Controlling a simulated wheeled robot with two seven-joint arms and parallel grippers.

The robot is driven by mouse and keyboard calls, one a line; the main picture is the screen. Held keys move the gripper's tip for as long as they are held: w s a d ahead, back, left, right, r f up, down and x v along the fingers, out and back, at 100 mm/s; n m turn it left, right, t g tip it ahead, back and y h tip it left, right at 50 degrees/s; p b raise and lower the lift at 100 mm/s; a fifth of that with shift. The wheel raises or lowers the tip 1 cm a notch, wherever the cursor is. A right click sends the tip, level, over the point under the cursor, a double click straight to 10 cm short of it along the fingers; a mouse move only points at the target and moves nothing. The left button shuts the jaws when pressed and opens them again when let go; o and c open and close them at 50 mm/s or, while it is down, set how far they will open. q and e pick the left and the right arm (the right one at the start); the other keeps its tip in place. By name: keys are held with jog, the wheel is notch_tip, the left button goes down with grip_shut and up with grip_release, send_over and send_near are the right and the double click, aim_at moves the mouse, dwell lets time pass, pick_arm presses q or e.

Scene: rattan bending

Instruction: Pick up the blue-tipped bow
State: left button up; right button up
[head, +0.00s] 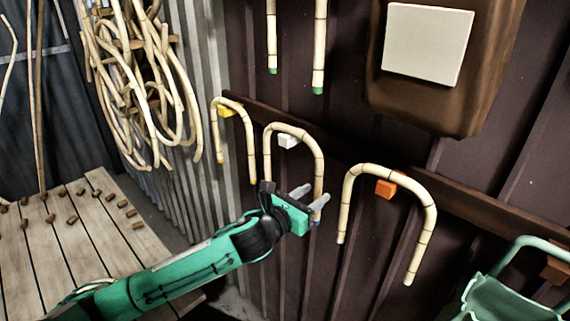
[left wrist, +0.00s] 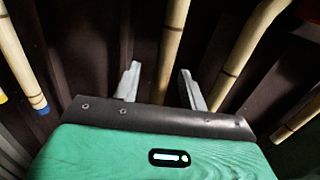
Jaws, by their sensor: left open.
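The blue-tipped bow (head: 318,165) is a pale cane bent in an upside-down U, hanging over a white peg (head: 290,141) on the dark wall. A blue end shows just below my gripper's fingers; the lower left leg is hidden behind my arm. My left gripper (head: 309,196) is open, its two grey fingers at the bow's right leg. In the left wrist view, a cane (left wrist: 170,50) stands between the open fingers, its lower end hidden by the gripper. I cannot tell whether they touch. A blue-tipped leg (left wrist: 28,70) is farther left. My right gripper is not in view.
A bow (head: 245,130) on a yellow peg hangs left, another (head: 428,222) on an orange peg right. Green-tipped canes (head: 319,45) hang above. A brown box (head: 445,108), a cane bundle (head: 140,90), a slatted table (head: 80,240) and a green object (head: 500,300) stand around.

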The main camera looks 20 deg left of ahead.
pick_arm(q)
jog(key=x, duration=0.4)
jog(key=shift+w+d+r+b, duration=0.1)
jog(key=shift+w+b, duration=0.05)
jog(key=shift+b, duration=0.15)
jog(key=shift+r, duration=0.1)
jog(key=shift+c, duration=0.4)
grip_shut()
